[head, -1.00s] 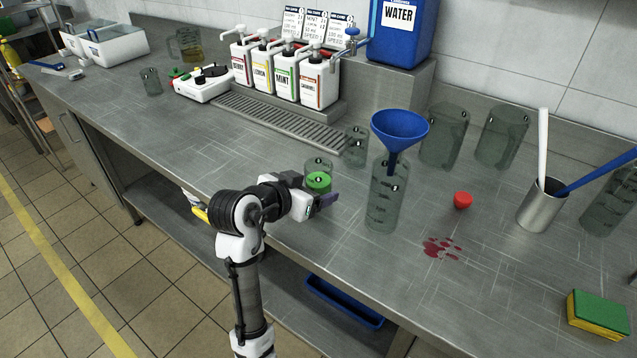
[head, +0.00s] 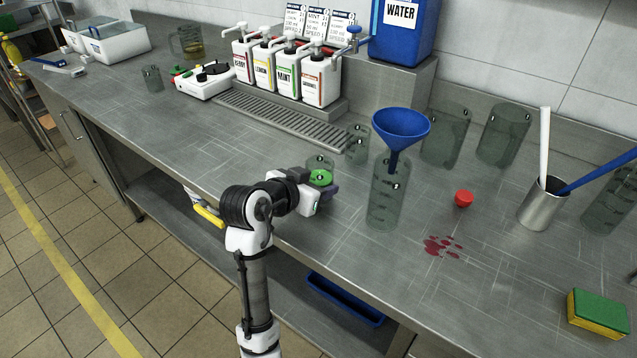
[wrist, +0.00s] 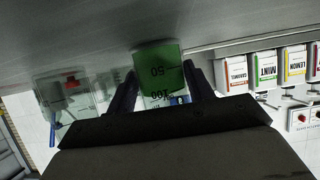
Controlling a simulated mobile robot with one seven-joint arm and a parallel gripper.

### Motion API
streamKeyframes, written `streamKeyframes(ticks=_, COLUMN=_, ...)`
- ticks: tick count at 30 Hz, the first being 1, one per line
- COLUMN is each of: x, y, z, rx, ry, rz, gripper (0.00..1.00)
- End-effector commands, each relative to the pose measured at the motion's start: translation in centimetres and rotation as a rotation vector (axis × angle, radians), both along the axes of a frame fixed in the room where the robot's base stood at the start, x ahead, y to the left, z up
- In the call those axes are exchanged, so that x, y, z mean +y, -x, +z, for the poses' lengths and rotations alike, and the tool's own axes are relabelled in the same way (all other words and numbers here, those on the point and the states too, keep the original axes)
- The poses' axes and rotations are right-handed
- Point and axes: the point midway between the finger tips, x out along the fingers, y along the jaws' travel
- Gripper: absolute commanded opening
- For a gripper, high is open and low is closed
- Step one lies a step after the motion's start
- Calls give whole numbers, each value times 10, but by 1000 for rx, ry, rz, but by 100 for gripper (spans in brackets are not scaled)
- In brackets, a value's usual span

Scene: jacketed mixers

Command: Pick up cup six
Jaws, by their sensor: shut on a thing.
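A small clear cup with green liquid (head: 320,177) stands near the counter's front edge, left of the funnel bottle. My gripper (head: 325,187) is shut around this cup, one dark finger on each side. In the wrist view, which is upside down, the green cup (wrist: 158,70) shows between the fingertips (wrist: 160,82), with 50 and 100 marks on it. Its number is too small to read for sure. I cannot tell whether its base touches the counter. Another small empty cup (head: 357,146) stands behind it to the right.
A tall clear bottle (head: 384,205) with a blue funnel (head: 401,124) stands close to the right. Pump bottles (head: 285,77) stand behind a drip grate (head: 280,120). A red cap (head: 464,198), a red spill (head: 440,245) and a sponge (head: 598,313) lie further right.

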Motion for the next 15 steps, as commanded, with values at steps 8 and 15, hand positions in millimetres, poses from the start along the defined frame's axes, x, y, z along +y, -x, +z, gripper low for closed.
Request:
streamKeyframes(ticks=8, x=0, y=0, z=15, rx=-4, ry=-2, rz=-1, gripper=26)
streamKeyframes(ticks=15, x=0, y=0, z=68, rx=-10, ry=-5, rz=-2, gripper=26)
